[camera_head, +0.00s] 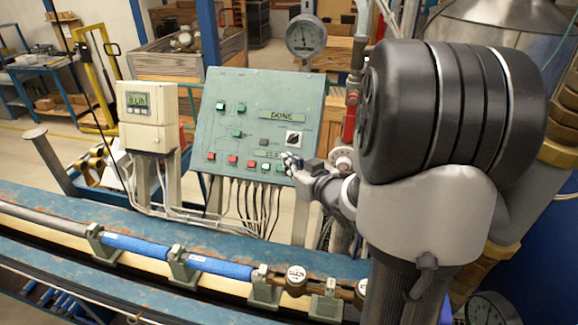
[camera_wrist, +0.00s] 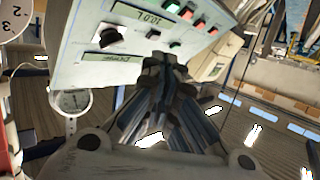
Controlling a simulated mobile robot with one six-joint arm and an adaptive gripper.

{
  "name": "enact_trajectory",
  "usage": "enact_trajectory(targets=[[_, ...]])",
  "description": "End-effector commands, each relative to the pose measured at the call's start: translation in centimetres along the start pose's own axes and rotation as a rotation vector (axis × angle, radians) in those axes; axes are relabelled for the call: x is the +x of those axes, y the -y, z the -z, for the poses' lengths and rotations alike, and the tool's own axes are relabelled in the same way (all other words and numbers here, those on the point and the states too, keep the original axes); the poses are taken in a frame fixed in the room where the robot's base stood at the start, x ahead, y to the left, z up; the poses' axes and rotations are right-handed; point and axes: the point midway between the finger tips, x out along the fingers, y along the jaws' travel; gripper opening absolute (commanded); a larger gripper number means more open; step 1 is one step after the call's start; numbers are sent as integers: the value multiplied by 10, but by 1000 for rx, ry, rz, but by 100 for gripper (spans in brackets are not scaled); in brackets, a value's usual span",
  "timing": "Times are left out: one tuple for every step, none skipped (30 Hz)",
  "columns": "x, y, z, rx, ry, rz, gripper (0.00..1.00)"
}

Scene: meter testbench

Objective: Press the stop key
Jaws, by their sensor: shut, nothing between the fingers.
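The green control panel (camera_head: 225,130) stands behind the pipe bench, with green, red and dark keys on its face. Red keys (camera_head: 232,160) sit in its bottom row; they also show in the wrist view (camera_wrist: 198,20). No key label is legible, so I cannot tell which is the stop key. My gripper (camera_head: 291,160) is shut and empty at the panel's lower right corner. In the wrist view my gripper (camera_wrist: 160,62) points at the panel face, close to a dark key (camera_wrist: 153,34). The fingertips partly hide that area, and contact cannot be told.
A black rotary knob (camera_head: 293,139) and a display reading DONE (camera_head: 282,115) are on the panel's right side. A white meter box (camera_head: 148,115) stands left of it. A pressure gauge (camera_head: 306,36) rises behind. Blue pipes (camera_head: 135,245) run along the front.

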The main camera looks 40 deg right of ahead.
Motion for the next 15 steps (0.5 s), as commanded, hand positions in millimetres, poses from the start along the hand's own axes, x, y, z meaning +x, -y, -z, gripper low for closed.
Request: enact_trajectory(targets=[[0,0,0,0,0,0,0],[0,0,0,0,0,0,0],[0,0,0,0,0,0,0],[1,0,0,0,0,0,0],[1,-1,-1,0,0,0,0],[3,-2,-2,0,0,0,0],[4,-2,-3,0,0,-1,0],[6,-4,-5,0,0,-1,0],[8,-6,-7,0,1,-1,0],[11,-7,-9,0,1,-1,0],[13,-9,-11,1,1,-1,0],[17,-12,-14,1,1,-1,0],[20,-14,-17,1,1,-1,0],[23,-16,-19,1,1,-1,0],[28,-19,-22,1,1,0,0]])
